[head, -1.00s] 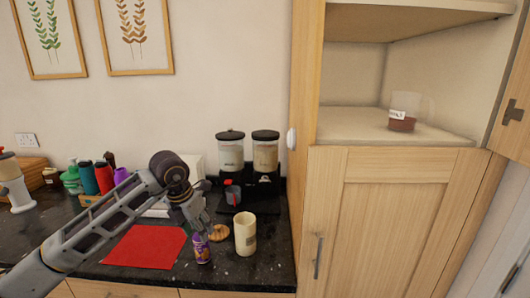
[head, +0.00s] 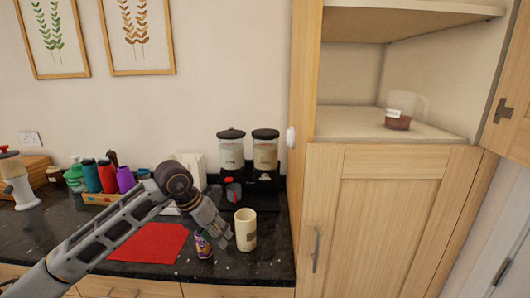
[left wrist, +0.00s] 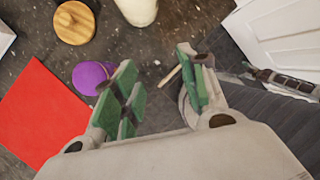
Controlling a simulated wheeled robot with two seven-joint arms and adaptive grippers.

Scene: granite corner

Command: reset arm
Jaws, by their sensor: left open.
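My left arm comes in from the left in the head view, over the dark speckled counter. My left gripper (head: 224,231) is open and empty, tilted down to the right. It is by a purple can (head: 203,247), which stands upright on the counter. In the left wrist view the open green-padded fingers (left wrist: 163,78) have nothing between them. The can's purple cap (left wrist: 91,78) is just beside the left finger, outside the jaws.
A cream canister (head: 245,232) stands close to the right of the gripper. A red mat (head: 150,243) lies to the left. Two dispensers (head: 231,155) stand behind. An open cupboard at right holds a clear jug (head: 398,119). A wooden lid (left wrist: 75,22) shows in the wrist view.

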